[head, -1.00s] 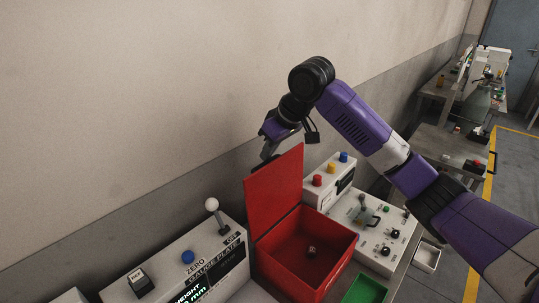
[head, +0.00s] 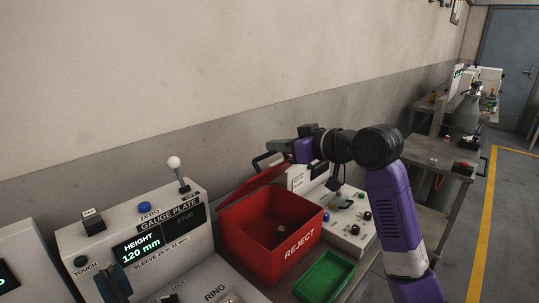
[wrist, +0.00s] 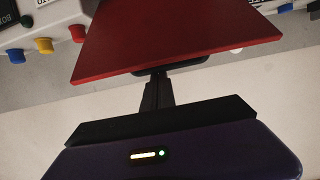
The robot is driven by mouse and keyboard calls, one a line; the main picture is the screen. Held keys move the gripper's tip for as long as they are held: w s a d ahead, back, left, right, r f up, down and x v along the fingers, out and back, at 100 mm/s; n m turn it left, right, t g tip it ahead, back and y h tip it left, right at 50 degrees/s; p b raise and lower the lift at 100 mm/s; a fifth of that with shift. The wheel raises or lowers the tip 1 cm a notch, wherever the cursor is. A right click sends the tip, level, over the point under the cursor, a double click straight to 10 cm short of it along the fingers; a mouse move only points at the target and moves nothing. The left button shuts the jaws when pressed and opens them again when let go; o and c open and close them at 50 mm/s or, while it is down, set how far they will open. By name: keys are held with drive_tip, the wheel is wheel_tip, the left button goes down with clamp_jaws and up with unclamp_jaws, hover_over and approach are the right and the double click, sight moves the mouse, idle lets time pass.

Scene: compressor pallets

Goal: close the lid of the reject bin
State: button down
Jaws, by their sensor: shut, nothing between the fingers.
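The red reject bin (head: 292,243) stands on the bench with its top open and a small dark piece (head: 281,229) inside. Its red lid (head: 252,187) is raised at the wall side, tilted and strongly foreshortened; I cannot tell its exact angle. The lid (wrist: 175,35) fills the upper middle of the wrist view. My gripper (head: 264,160) is shut and empty, at the lid's upper edge on the wall side. In the wrist view its dark fingers (wrist: 157,92) reach to the lid's edge; whether they touch it is unclear.
A green tray (head: 325,278) sits in front of the bin. The gauge plate box (head: 150,235) with its white-knobbed lever (head: 174,163) stands left. A control panel (head: 348,218) with knobs is close on the right, below my arm. The wall runs close behind.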

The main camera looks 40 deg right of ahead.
drive_tip(key=s+f+t+b, duration=0.5)
drive_tip(key=s+f+b, duration=0.2)
drive_tip(key=b, duration=0.7)
drive_tip(key=t+b, duration=0.5)
drive_tip(key=b, duration=1.2)
approach(280, 170)
drive_tip(key=shift+s+a+f, duration=0.45)
drive_tip(key=shift+s+f, duration=0.3)
drive_tip(key=shift+s, duration=0.05)
